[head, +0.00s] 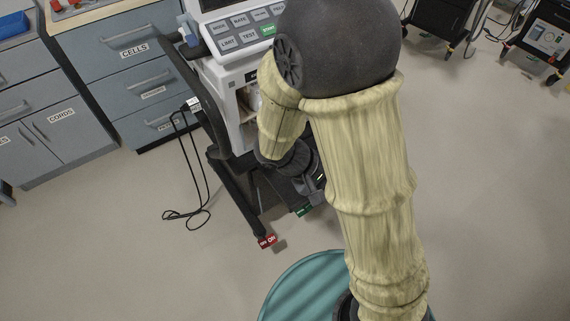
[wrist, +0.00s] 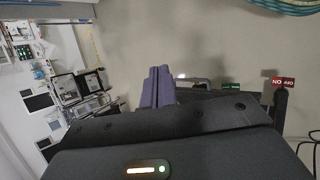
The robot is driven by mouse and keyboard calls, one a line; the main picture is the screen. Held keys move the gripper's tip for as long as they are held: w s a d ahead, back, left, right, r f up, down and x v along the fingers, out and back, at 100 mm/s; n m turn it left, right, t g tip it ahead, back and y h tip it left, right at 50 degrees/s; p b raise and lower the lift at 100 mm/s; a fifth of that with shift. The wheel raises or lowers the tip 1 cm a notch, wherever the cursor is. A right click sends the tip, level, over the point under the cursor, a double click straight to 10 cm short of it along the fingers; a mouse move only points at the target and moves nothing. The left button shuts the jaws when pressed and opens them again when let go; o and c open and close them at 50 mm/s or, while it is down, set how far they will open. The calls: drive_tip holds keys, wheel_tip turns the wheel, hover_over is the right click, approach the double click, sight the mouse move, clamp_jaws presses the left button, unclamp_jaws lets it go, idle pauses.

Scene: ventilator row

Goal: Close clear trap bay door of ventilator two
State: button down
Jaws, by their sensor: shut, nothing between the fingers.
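A ventilator (head: 232,82) stands behind my arm in the head view, with a button panel (head: 238,38) on its front top. An open-looking bay (head: 247,98) shows in its white body below the panel, partly hidden by my arm. I cannot make out the clear door or its angle, nor a number on this ventilator. My gripper (head: 318,188) is low in front of the ventilator, partly hidden by my arm. In the wrist view its two grey-purple fingers (wrist: 158,86) are together with nothing between them.
A red tag (head: 267,241) marks one foot of the ventilator's stand, and a green tag (head: 304,211) sits near my gripper. A black cable (head: 190,170) hangs to the floor at left. Drawer cabinets (head: 135,50) stand behind. Floor at left front is clear.

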drive_tip(key=w+a+f+n+t+b, duration=0.3)
drive_tip(key=a+f+t+b, duration=0.3)
drive_tip(key=a, duration=0.3)
drive_tip(key=w+a+f+n+t+b, duration=0.3)
drive_tip(key=a+f+t+b, duration=0.4)
drive_tip(key=a+t+b, duration=0.1)
drive_tip(key=a+t, duration=0.1)
drive_tip(key=a, duration=0.1)
drive_tip(key=shift+w+a+n+y, duration=0.3)
drive_tip(key=shift+w+n, duration=0.05)
drive_tip(key=shift+n, duration=0.05)
drive_tip(key=shift+w, duration=0.1)
drive_tip(key=b+x, duration=0.3)
drive_tip(key=x, duration=1)
drive_tip(key=shift+w+d, duration=0.25)
drive_tip(key=shift+w, duration=0.1)
drive_tip(key=shift+w, duration=0.15)
